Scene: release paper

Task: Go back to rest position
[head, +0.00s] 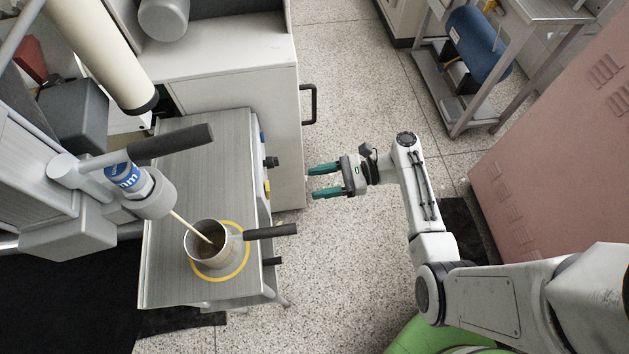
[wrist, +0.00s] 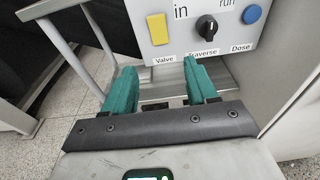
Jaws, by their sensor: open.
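My gripper (head: 327,181) is in the middle of the head view, over the speckled floor and to the right of the metal table. Its two green fingers are apart with nothing between them. In the wrist view the open fingers (wrist: 165,90) point towards a control panel (wrist: 220,22) with a yellow Valve button, a black Traverse knob and a blue Dose button. I cannot tell whether the fingers touch anything there, but in the head view they are clear of the table edge.
A metal pot (head: 207,243) with a dark handle stands on the table (head: 205,150) within a yellow ring, a pale rod in it. A white cabinet (head: 235,80) is behind. A pink cabinet (head: 560,160) is at right. Open floor (head: 345,90) lies between.

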